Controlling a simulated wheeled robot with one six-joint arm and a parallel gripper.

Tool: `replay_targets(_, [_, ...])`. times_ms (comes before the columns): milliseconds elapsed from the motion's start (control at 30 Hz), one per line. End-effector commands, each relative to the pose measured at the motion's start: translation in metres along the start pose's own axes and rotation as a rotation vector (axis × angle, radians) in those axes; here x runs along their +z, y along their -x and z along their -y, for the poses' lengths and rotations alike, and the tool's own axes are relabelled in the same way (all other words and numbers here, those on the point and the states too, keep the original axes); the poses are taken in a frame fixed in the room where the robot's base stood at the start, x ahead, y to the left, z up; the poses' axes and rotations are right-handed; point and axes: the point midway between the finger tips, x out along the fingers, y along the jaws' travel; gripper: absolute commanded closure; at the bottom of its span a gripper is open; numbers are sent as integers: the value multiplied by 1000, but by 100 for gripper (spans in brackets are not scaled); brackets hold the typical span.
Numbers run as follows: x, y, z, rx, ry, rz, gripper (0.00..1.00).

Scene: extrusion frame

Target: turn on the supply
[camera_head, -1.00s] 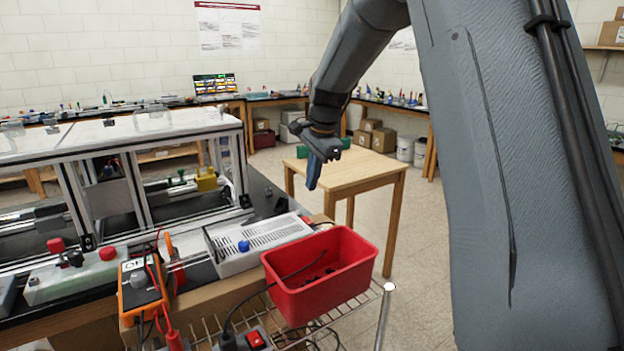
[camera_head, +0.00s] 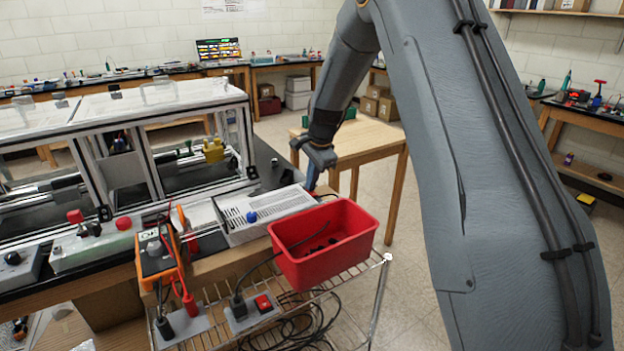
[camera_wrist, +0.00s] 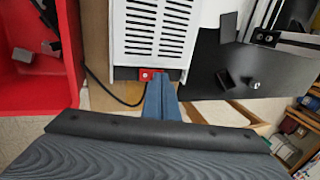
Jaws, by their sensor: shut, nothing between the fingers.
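The supply (camera_head: 262,212) is a pale grey box with a vented top and a blue knob on its near left end, on the bench beside the red bin. The wrist view shows its slotted top (camera_wrist: 153,30) and, at its far end, a red switch (camera_wrist: 147,74) on a dark panel with a black cord beside it. My gripper (camera_wrist: 161,84) is shut and empty, its blue fingers just right of the red switch. Whether they touch the panel is unclear. In the head view my gripper (camera_head: 311,180) is at the supply's far right end, partly hidden.
A red bin (camera_head: 325,266) stands in front of the supply on a wire rack. A power strip with a red switch (camera_head: 263,303) and cables lie lower. An orange meter (camera_head: 153,259) is to the left. The extrusion frame (camera_head: 245,140) stands behind. A wooden table (camera_head: 365,145) is beyond.

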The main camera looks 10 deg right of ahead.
Motion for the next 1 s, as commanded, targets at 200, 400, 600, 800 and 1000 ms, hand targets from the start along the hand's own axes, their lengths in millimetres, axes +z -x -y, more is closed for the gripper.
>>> replay_targets(200, [0, -2, 1, 0, 0, 0, 100])
replay_targets(400, [0, -5, 2, 1, 0, 0, 100])
replay_targets(600, [0, -5, 0, 2, 0, 1, 100])
replay_targets(800, [0, -2, -9, 5, -1, 2, 100])
replay_targets(1000, [0, 0, -15, 5, -1, 1, 100])
